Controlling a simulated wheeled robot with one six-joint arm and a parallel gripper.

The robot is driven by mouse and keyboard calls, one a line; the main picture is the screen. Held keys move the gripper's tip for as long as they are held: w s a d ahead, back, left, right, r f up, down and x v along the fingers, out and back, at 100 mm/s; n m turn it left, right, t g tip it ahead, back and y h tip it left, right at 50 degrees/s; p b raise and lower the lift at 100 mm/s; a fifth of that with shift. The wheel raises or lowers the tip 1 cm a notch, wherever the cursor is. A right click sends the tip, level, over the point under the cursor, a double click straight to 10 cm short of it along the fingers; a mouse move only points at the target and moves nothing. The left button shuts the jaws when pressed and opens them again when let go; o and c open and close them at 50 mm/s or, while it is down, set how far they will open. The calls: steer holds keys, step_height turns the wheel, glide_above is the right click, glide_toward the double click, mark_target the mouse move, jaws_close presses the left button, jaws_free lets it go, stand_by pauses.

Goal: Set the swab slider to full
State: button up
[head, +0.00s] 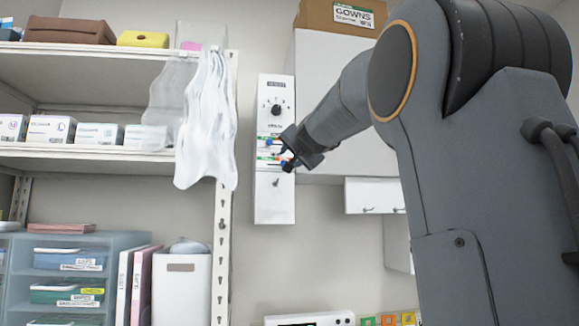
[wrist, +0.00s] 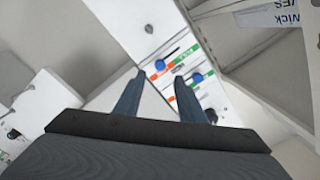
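A tall white control panel (head: 275,205) hangs on the wall in the head view. It has two short sliders with blue knobs and orange and green end marks. In the wrist view one blue knob (wrist: 160,64) lies just beyond the gap between my fingertips; the other blue knob (wrist: 197,78) lies right of the right finger. I cannot read which is the swab slider. My gripper (head: 286,158) is at the slider area and hides part of it. In the wrist view its fingers (wrist: 159,76) are apart with nothing between them. Contact with a knob cannot be told.
The panel also has a round black dial (head: 277,109) above and a small toggle (head: 276,183) below. White gowns (head: 208,125) hang from the shelf at the left. A white cabinet (head: 335,150) stands close on the right.

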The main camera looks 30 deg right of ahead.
steer(key=p+x, duration=0.3)
steer(key=x, duration=0.4)
steer(key=shift+w+f, duration=0.1)
steer(key=shift+w, duration=0.05)
jaws_close()
